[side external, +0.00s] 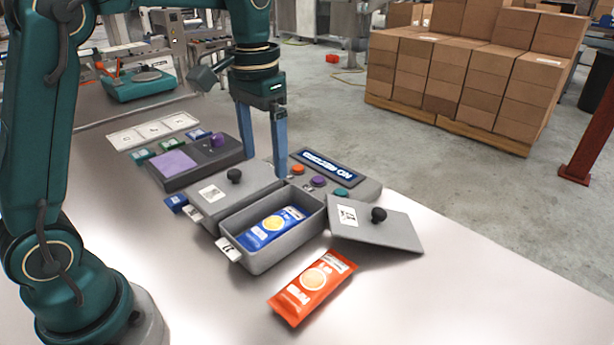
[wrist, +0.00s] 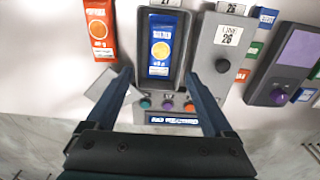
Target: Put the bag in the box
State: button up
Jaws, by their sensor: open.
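A blue bag (side external: 272,229) with a yellow round print lies inside the open grey box (side external: 262,262); it also shows in the wrist view (wrist: 161,47). An orange bag (side external: 312,287) lies flat on the table in front of the box, apart from it; in the wrist view it is at upper left (wrist: 101,27). The box's likely lid (side external: 375,226), grey with a black knob, lies tilted beside the box on the right. My gripper (side external: 265,168) is open and empty, pointing down above and behind the open box. Its fingers (wrist: 158,78) frame the box's near end in the wrist view.
A closed grey box (side external: 215,192) with a black knob stands left of the open one. A panel (side external: 335,174) with coloured buttons is behind it. A grey device (side external: 190,160) with a purple pad stands farther left. The front right table is clear.

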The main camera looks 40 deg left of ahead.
jog(key=s+d+t, duration=0.2)
jog(key=s, duration=0.5)
jog(key=s+d+f+t, duration=0.1)
jog(key=s+t, duration=0.2)
jog(key=s, duration=0.3)
jog(key=shift+s+d, duration=0.4)
